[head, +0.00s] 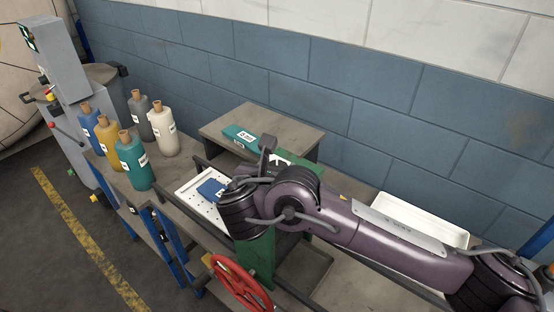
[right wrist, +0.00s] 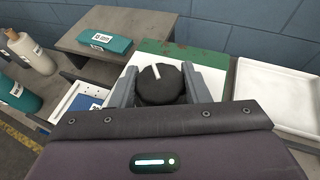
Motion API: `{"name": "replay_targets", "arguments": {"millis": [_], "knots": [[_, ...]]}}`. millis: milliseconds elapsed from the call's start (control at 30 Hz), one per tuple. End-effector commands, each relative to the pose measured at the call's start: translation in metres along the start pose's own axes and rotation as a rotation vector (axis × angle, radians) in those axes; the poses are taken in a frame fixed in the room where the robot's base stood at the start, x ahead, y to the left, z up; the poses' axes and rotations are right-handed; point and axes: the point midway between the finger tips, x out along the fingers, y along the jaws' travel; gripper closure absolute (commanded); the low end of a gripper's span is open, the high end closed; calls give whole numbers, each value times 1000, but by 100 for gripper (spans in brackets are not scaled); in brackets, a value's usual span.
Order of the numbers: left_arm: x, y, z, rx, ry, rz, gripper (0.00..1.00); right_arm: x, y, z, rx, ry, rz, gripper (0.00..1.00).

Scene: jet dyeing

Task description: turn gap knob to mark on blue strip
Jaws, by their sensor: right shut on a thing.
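The gap knob (right wrist: 160,88) is a round black knob with a white pointer line on top, in the right wrist view. It sits on a pale plate on a green machine body (right wrist: 205,60), which also shows in the head view (head: 257,255). My right gripper (right wrist: 160,78) is shut on the knob, one grey finger on each side. The white line points toward the far side, tilted slightly left. In the head view my right arm hides the knob. A blue piece (head: 210,187) with a white label lies on a white perforated tray (head: 189,191). Any mark on it is too small to read. My left gripper is not in view.
A teal box (head: 239,136) lies on a grey stand (head: 215,128) behind. Several corked bottles (head: 133,160) stand on the bench at left. A red handwheel (head: 240,284) is at the machine's front. An empty white tray (right wrist: 285,95) is at right.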

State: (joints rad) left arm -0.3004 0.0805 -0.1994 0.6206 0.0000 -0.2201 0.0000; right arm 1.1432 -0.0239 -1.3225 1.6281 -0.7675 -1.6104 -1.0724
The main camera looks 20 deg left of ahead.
Motion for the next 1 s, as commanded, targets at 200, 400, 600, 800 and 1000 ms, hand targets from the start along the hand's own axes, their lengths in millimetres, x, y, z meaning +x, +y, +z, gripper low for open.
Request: {"name": "replay_targets", "arguments": {"millis": [200, 400, 600, 800, 1000], "knots": [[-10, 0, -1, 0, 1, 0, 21, -1, 1, 2, 37, 0, -84, 81], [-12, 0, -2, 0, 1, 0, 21, 0, 0, 2, 52, -2, -120, 81], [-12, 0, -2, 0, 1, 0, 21, 0, 0, 2, 55, -3, -127, 81], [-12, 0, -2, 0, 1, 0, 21, 0, 0, 2, 55, -3, -126, 81], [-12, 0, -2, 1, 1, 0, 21, 0, 0, 1, 54, -2, -126, 37]]}}
